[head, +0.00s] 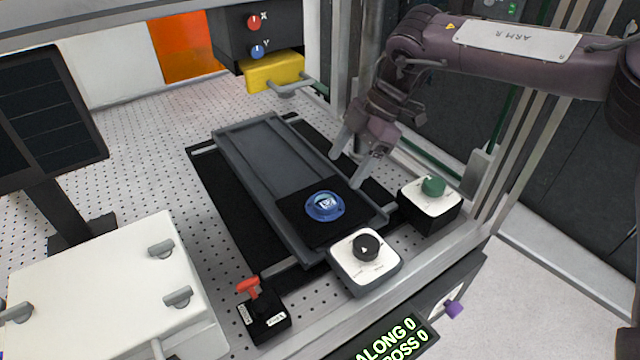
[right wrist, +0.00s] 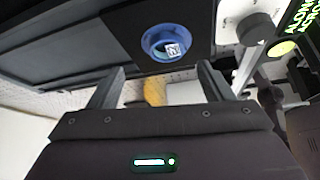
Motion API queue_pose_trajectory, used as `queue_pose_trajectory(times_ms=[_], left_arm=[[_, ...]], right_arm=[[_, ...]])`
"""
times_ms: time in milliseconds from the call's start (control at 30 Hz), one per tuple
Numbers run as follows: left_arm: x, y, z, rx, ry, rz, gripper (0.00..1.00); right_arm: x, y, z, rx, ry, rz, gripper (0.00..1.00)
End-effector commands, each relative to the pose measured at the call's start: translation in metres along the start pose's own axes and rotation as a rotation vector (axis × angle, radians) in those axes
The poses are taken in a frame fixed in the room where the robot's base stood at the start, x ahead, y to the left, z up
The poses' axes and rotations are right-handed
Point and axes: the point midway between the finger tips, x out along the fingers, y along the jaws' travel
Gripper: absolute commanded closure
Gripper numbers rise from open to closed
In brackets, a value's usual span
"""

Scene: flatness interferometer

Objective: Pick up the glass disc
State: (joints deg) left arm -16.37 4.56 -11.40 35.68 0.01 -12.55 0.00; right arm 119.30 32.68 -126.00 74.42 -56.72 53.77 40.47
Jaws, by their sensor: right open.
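The glass disc (head: 325,206) looks blue and round, with a small white square mark on it. It lies on a black pad (head: 296,217) at the near end of a long grey tray (head: 262,158). In the right wrist view the disc (right wrist: 167,43) shows beyond the fingertips, apart from them. My right gripper (head: 356,168) is open and empty, above and to the right of the disc in the head view. Its two fingers (right wrist: 158,82) frame the lower part of the wrist view. My left gripper is not in view.
A white box with a black knob (head: 366,247) stands near the tray's front end, and one with a green knob (head: 433,186) to its right. A red switch (head: 250,289) is at front. Frame posts stand at right.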

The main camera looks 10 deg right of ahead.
Motion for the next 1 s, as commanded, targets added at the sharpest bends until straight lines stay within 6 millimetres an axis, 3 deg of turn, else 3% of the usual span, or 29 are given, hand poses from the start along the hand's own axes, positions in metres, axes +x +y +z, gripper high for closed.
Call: queue_pose_trajectory(times_ms=[100, 233, 567, 833, 1000], left_arm=[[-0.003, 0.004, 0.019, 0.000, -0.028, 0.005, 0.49], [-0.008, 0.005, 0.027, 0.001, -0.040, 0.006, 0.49], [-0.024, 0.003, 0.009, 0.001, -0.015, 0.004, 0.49], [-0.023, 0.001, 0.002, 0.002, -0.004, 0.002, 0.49], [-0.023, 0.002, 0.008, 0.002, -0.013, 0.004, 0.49]], right_arm=[[0.013, -0.002, 0.000, 0.001, 0.001, -0.006, 0.26], [0.026, -0.003, -0.001, 0.001, 0.001, -0.005, 0.26], [0.071, -0.007, -0.003, 0.002, 0.000, -0.005, 0.26], [0.076, -0.007, -0.002, 0.002, 0.000, -0.001, 0.26], [0.075, -0.007, -0.002, 0.002, 0.000, -0.001, 0.46]])
